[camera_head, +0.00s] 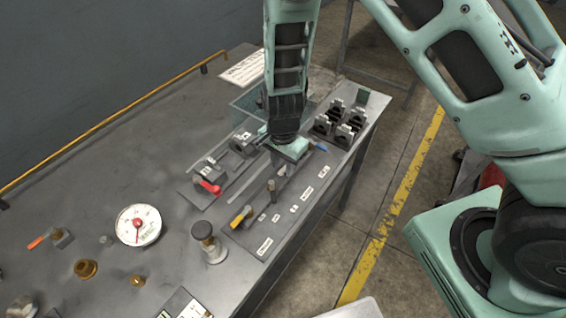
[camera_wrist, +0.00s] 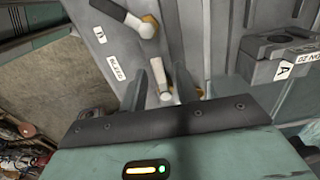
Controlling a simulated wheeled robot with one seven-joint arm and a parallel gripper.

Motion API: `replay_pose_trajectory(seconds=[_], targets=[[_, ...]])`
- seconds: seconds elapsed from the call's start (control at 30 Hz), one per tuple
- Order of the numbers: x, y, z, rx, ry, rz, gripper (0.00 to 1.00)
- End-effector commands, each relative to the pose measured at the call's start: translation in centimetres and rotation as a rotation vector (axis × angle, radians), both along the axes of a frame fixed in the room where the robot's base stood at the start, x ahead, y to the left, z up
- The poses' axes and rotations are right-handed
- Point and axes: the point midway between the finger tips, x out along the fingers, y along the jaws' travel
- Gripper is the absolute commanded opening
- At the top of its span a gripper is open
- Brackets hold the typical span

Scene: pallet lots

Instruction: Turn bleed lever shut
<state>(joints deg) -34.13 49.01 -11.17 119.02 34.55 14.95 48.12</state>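The bleed lever (camera_wrist: 157,73), with a grey handle and a pale hub, stands beside a white BLEED label (camera_wrist: 115,66) in the wrist view. My gripper (camera_wrist: 160,82) is open, with one finger on either side of this lever. A gap shows by the left finger; contact on the right cannot be told. In the head view my gripper (camera_head: 285,165) points down over the far part of the lever panel (camera_head: 232,233), and it mostly hides the lever there. The lever's brass base is partly behind the right finger.
A second lever (camera_wrist: 128,18) is close by on the panel. A yellow-handled lever (camera_head: 243,215), a red-handled valve (camera_head: 208,187), black blocks (camera_head: 340,125), a black-knobbed post (camera_head: 205,240) and a gauge (camera_head: 138,225) stand on the bench. A grey block marked A (camera_wrist: 275,55) is at right.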

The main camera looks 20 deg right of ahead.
Motion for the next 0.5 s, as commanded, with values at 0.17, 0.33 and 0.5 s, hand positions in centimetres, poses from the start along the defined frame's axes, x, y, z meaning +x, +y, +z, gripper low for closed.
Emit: replay_pose_trajectory(seconds=[0.17,0.33,0.5], targets=[[0.0,0.0,0.0,-0.001,0.001,0.001,0.34],[0.0,0.0,0.2,-0.001,0.001,0.002,0.34],[0.0,0.1,2.1,0.000,-0.002,0.003,0.34]])
